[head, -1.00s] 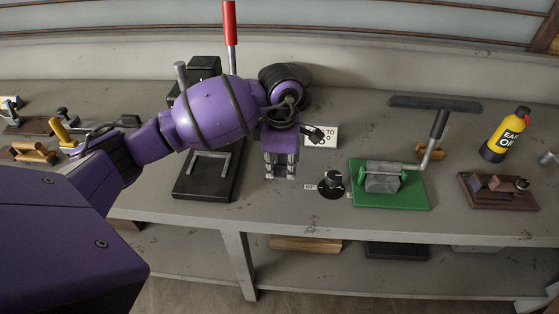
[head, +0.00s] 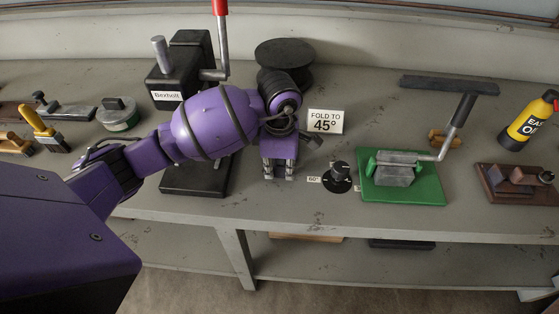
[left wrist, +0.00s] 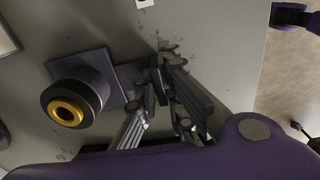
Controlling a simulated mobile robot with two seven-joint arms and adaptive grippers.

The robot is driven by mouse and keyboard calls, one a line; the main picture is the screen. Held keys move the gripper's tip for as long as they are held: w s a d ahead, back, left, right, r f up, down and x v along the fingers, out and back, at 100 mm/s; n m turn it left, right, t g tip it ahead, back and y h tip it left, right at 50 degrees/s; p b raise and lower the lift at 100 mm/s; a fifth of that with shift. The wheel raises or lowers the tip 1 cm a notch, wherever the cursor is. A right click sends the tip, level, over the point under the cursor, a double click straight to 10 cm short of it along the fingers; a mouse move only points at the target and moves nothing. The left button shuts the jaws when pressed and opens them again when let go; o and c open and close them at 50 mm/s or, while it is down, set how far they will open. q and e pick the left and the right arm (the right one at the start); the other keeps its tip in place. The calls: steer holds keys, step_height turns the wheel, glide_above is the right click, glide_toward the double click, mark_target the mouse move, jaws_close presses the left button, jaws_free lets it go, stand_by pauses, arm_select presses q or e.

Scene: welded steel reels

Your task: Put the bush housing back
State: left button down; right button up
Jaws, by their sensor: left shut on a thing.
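My left gripper (head: 280,172) points down over the front part of the bench, left of the dial. In the left wrist view its fingers (left wrist: 160,88) are closed on the dark bar at the edge of the bush housing (left wrist: 92,82). The housing is a dark round body with a brass ring in its end, on a square plate. In the head view my arm and gripper hide it. I cannot tell whether it touches the bench. My right gripper is out of view.
A black dial (head: 338,176) stands just right of the gripper, with a "FOLD TO 45°" sign (head: 325,122) behind it. A black reel (head: 285,58) is at the back. The Bexholt machine (head: 184,75) stands left, a green-based folder (head: 402,185) right. The bench front edge is close.

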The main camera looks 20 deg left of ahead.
arm_select(q)
steer(key=shift+w+d+r, duration=0.1)
steer(key=shift+r, duration=0.25)
steer(key=shift+f, duration=0.15)
steer(key=c, duration=2.2)
jaws_free()
steer(key=shift+f, duration=0.2)
steer(key=o, duration=0.3)
steer(key=shift+r, duration=0.1)
